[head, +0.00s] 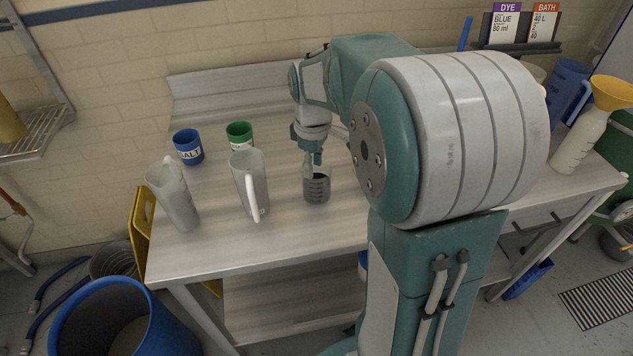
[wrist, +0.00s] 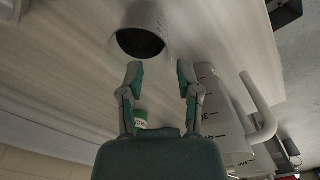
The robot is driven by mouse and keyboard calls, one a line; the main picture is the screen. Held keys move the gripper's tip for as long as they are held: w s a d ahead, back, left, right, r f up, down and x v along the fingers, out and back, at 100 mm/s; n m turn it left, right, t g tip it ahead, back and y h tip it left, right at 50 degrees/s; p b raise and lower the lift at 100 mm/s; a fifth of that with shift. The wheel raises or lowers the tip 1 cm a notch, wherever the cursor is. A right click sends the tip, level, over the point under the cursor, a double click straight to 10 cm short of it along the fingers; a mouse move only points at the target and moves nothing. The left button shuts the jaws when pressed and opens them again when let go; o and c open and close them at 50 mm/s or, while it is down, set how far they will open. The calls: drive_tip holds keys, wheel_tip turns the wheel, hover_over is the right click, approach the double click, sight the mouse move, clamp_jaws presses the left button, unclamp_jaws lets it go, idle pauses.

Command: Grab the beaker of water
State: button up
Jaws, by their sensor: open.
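A small clear beaker (head: 317,187) with markings and dark-looking contents stands upright on the worktable, right of the handled jug. In the wrist view a beaker (wrist: 139,18) with a dark inside shows just beyond my fingertips. I cannot tell whether the contents are water. My gripper (head: 312,161) is above and at the back of the beaker in the head view. In the wrist view my gripper (wrist: 159,73) has its two fingers apart with nothing between them. I cannot tell whether a finger touches the beaker.
A handled jug (head: 244,182) stands close left of the beaker, also seen in the wrist view (wrist: 212,113). The worktable (head: 275,235) is clear in front.

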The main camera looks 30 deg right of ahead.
drive_tip(key=shift+a+f, duration=0.25)
drive_tip(key=shift+f, duration=0.2)
drive_tip(key=shift+a+f, duration=0.2)
drive_tip(key=shift+f, duration=0.25)
hover_over(311, 204)
wheel_tip(311, 204, down, 4)
drive_tip(key=shift+f, duration=0.25)
drive_tip(key=shift+d+f, duration=0.3)
drive_tip(key=shift+f, duration=0.05)
drive_tip(key=shift+c, duration=0.3)
drive_tip(key=shift+a, duration=0.1)
drive_tip(key=c, duration=0.5)
drive_tip(key=shift+a, duration=0.2)
clamp_jaws()
